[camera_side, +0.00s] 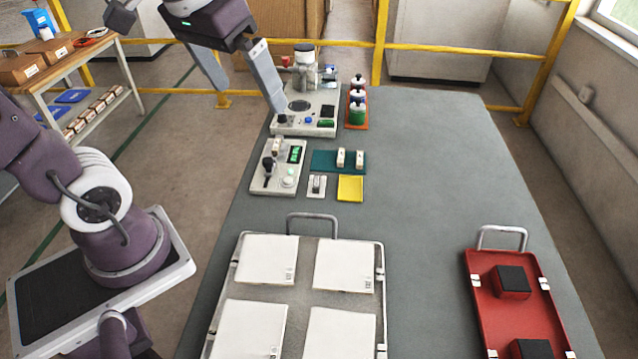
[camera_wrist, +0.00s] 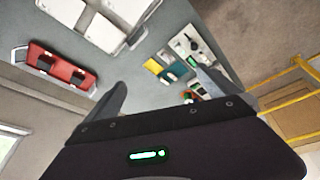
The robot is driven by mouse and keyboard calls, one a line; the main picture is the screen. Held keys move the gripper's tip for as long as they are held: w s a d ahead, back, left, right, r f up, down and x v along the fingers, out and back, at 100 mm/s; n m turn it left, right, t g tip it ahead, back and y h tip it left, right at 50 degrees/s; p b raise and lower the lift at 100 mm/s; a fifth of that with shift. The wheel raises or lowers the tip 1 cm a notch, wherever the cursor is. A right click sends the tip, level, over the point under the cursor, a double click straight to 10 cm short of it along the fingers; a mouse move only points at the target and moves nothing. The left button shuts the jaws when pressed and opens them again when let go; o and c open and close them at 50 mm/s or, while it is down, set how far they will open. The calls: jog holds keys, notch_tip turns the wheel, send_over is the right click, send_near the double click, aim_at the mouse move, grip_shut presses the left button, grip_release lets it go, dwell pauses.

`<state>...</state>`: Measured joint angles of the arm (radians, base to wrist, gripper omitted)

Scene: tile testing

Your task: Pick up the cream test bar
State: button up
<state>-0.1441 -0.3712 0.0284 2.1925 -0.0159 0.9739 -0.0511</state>
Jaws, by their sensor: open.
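Two small cream bars, the left one (camera_side: 341,158) and the right one (camera_side: 360,159), stand side by side on a teal mat (camera_side: 323,160) on the grey table. The mat also shows in the wrist view (camera_wrist: 179,72), where the bars are too small to make out well. My gripper (camera_side: 250,98) is open and empty, high up at the left of the bars and apart from them. Its two fingers also show spread in the wrist view (camera_wrist: 162,80).
A tester (camera_side: 292,178) stands left of the mat, with a larger device (camera_side: 302,122) and bottles in an orange tray (camera_side: 357,125) behind. A yellow pad (camera_side: 350,188) lies in front. White tiles fill a tray (camera_side: 305,240); a red tray (camera_side: 483,300) is right. The table's far right is clear.

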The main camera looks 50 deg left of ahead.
jog(key=s+d+f+m, duration=0.1)
jog(key=s, duration=0.1)
jog(key=s+d+t, duration=0.1)
jog(key=s, duration=0.2)
jog(key=s+d+f+m, duration=0.1)
jog(key=s, duration=0.2)
jog(key=shift+s+d+f+m+t, duration=0.1)
jog(key=shift+d+f+m+t, duration=0.2)
jog(key=shift+f, duration=0.05)
jog(key=shift+c, duration=1.1)
jog(key=shift+s+f, duration=0.1)
jog(key=shift+s, duration=0.05)
jog(key=c, duration=1.1)
jog(key=w+a+f+n, duration=0.2)
jog(key=w+a+n, duration=0.1)
jog(key=w, duration=0.8)
jog(key=n+g+y, duration=0.3)
jog(key=n, duration=0.3)
send_near(276, 145)
jog(key=shift+s+a+f, duration=0.1)
jog(key=shift+s+f, duration=0.1)
jog(key=shift+f, duration=0.25)
jog(key=shift+s+a+f, duration=0.1)
jog(key=shift+s+f, duration=0.1)
jog(key=shift+f, duration=0.2)
jog(key=shift+t, duration=0.3)
jog(key=x, duration=0.6)
jog(key=shift+w+a+f, duration=0.15)
jog(key=shift+w, duration=0.3)
jog(key=shift+c, duration=0.2)
